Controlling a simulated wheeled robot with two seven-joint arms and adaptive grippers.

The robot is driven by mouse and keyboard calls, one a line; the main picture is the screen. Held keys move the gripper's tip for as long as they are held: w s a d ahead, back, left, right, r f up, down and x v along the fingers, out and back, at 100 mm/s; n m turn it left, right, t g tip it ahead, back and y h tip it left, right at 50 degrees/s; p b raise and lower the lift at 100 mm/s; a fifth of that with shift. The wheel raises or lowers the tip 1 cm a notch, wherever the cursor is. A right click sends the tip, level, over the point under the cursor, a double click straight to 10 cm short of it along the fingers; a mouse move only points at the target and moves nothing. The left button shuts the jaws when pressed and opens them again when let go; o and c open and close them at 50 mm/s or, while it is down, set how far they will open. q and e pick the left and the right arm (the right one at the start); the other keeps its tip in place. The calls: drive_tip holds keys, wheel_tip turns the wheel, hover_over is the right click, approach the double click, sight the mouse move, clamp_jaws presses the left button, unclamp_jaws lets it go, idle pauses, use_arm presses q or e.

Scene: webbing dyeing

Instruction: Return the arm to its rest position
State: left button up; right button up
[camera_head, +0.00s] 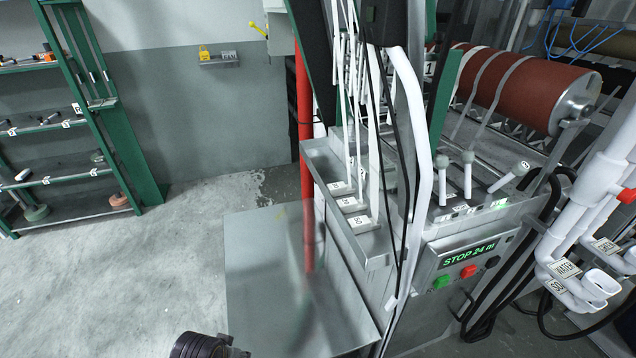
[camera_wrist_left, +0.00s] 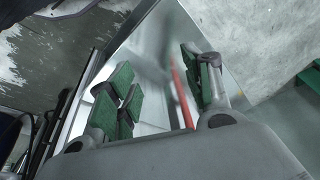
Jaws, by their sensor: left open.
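My left gripper (camera_wrist_left: 163,88) shows in the left wrist view with its green-padded fingers spread apart and nothing between them. Beyond the fingers in that view are a pale metal surface and a thin red post (camera_wrist_left: 180,95). In the head view, a dark round part of my arm shows at the bottom edge, left of centre; the gripper fingers do not show there. My right arm and gripper are in neither view.
A machine with a "STOP 24 m" panel (camera_head: 468,254), levers and a red-brown roller (camera_head: 520,85) fills the right. A green shelf rack (camera_head: 120,150) is far left. The floor (camera_head: 130,270) between is clear.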

use_arm(q)
drive_tip(key=s+a+f+g, duration=0.1)
drive_tip(key=s+f, duration=0.1)
drive_tip(key=f, duration=1.2)
drive_tip(key=s+a+f, duration=0.1)
drive_tip(key=s+f, duration=0.2)
drive_tip(key=f, duration=1)
drive_tip(key=s+a+f, duration=0.2)
drive_tip(key=s+f, duration=0.7)
drive_tip(key=s, duration=0.1)
drive_tip(key=s+a+f+g, duration=0.1)
drive_tip(key=s+a+f, duration=0.2)
drive_tip(key=s+f, duration=0.5)
drive_tip(key=shift+s+a+f+m+y, duration=0.3)
drive_tip(key=shift+s+f, duration=0.05)
drive_tip(key=shift+s, duration=0.75)
drive_tip(key=shift+w, duration=0.15)
